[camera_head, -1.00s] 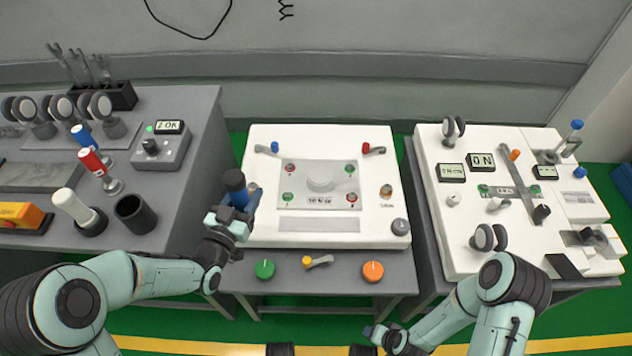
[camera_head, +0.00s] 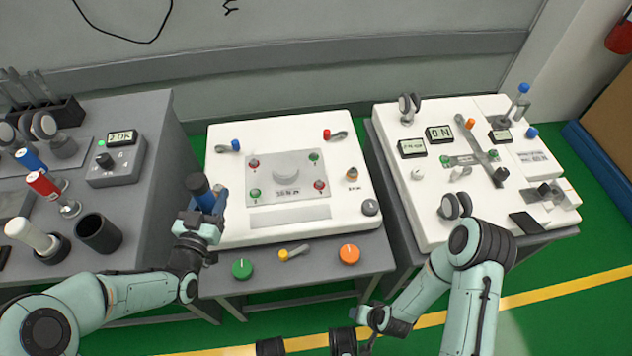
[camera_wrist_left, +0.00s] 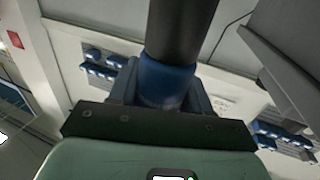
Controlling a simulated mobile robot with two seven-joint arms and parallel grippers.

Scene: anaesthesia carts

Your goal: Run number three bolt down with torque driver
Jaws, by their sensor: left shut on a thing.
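My left gripper (camera_head: 207,212) is shut on a dark blue and black torque driver (camera_head: 198,186), held upright over the front left edge of the white panel (camera_head: 225,172). The driver's blue collar and dark shaft also show in the left wrist view (camera_wrist_left: 165,82). A grey plate (camera_head: 272,196) on the panel carries two red bolts, at its upper left (camera_head: 254,163) and lower right (camera_head: 320,185), and two green bolts, at its upper right (camera_head: 314,156) and lower left (camera_head: 255,194). The bolt numbers are too small to read. My right gripper (camera_head: 372,325) is low in front of the tables; its fingers are unclear.
A grey box reading "2 OK" (camera_head: 121,137) stands on the left table beside red and blue drivers and an empty black cup (camera_head: 98,233). Green, yellow and orange knobs (camera_head: 348,254) line the middle table's front. The right white panel (camera_head: 400,180) holds displays and fittings.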

